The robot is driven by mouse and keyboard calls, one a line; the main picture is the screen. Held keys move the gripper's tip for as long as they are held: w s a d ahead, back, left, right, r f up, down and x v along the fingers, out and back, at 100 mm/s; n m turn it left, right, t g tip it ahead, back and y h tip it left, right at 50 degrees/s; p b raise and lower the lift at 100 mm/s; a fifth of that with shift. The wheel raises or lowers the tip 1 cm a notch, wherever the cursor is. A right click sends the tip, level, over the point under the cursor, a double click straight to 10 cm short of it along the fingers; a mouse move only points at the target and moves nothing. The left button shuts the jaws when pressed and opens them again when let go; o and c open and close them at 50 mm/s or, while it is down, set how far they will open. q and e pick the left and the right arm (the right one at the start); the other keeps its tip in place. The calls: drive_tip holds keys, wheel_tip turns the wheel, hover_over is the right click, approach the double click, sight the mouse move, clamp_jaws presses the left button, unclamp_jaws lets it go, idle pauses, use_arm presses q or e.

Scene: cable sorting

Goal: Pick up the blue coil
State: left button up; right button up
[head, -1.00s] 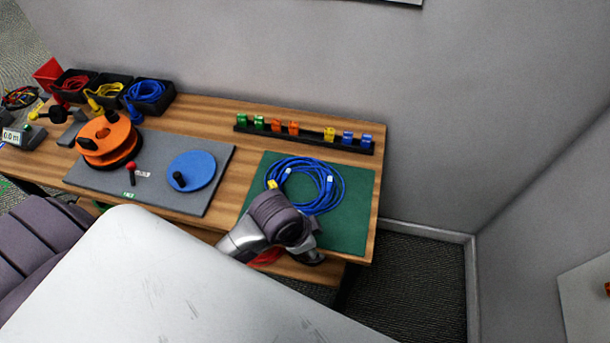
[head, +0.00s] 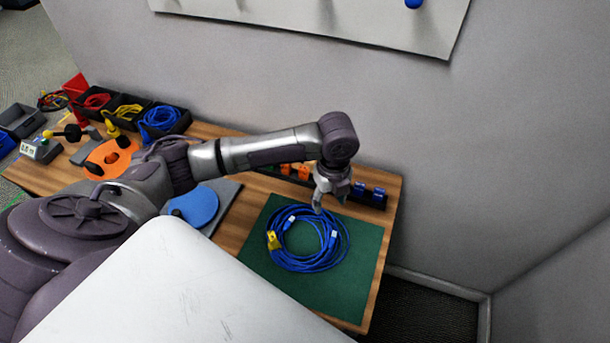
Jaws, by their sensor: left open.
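The blue coil (head: 283,259) lies flat on a green mat (head: 342,295) at the right end of the wooden table. It has a yellow tag (head: 273,241) on its left side and pale connector ends inside the loop. My left arm reaches in from the left above the table. My left gripper (head: 317,207) points down, open and empty, over the far edge of the coil. I cannot tell its exact height above the coil. My right gripper is not in view.
A black rack with orange (head: 303,172) and blue clips (head: 376,194) runs along the back, partly behind my gripper. A blue disc (head: 196,206) and an orange reel (head: 108,160) are left. Black bins hold red, yellow and blue cables (head: 160,118). A wall stands behind.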

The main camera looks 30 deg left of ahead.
use_arm(q)
hover_over(329, 222)
drive_tip(key=f, duration=0.4)
drive_tip(key=shift+s+a+f, duration=0.1)
drive_tip(key=shift+s+f, duration=0.1)
drive_tip(key=shift+f, duration=0.65)
drive_tip(key=f, duration=0.2)
drive_tip(key=f+p, duration=0.1)
drive_tip(key=f, duration=0.2)
drive_tip(key=shift+w+d, duration=0.15)
drive_tip(key=shift+d, duration=0.05)
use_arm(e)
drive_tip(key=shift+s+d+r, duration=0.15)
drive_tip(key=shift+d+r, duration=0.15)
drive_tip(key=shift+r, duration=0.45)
use_arm(q)
drive_tip(key=shift+c, duration=0.3)
drive_tip(key=shift+c, duration=1.3)
clamp_jaws()
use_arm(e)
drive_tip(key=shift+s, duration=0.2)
